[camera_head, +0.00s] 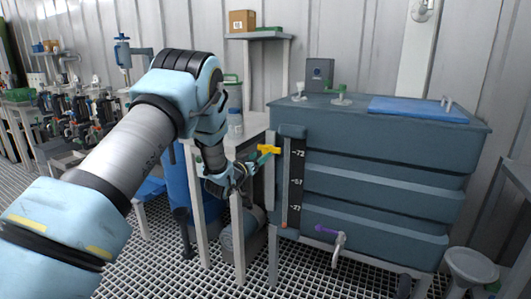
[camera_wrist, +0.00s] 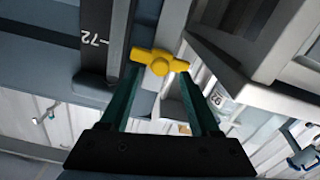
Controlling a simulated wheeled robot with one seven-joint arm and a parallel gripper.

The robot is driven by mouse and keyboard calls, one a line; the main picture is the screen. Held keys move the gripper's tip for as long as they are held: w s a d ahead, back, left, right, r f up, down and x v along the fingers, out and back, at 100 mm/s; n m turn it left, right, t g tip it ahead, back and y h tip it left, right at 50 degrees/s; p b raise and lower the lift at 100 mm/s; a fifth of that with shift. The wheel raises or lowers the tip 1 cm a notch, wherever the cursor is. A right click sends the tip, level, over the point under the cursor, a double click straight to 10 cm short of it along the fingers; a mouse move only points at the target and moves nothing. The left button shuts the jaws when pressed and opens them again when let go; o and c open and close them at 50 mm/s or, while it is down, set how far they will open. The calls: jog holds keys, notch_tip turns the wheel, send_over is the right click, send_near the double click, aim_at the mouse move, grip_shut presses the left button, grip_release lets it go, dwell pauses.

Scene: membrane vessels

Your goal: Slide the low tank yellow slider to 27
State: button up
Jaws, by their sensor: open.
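The low tank (camera_head: 380,180) is a blue-grey ribbed vessel at the right in the head view. A dark upright scale (camera_head: 295,185) runs down its left front edge, with 72 near the top; the lower marks are small and hard to read. The yellow slider (camera_head: 269,149) sits beside the scale, level with about the 72 mark. In the wrist view the yellow slider (camera_wrist: 160,61) is a T-shaped handle just beyond and between my green fingertips. My gripper (camera_wrist: 158,76) is open, with no clear grip on the slider. In the head view my gripper (camera_head: 258,161) is just below-left of it.
A purple-handled valve (camera_head: 330,231) sticks out at the tank's lower front. A light table (camera_head: 250,135) stands close to my wrist, left of the tank. A blue lid (camera_head: 420,108) lies on the tank top. Grated floor (camera_head: 330,270) lies open in front.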

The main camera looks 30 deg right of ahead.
aim_at(265, 152)
jog(key=shift+x, duration=2.65)
jog(key=shift+c, duration=0.3)
grip_shut()
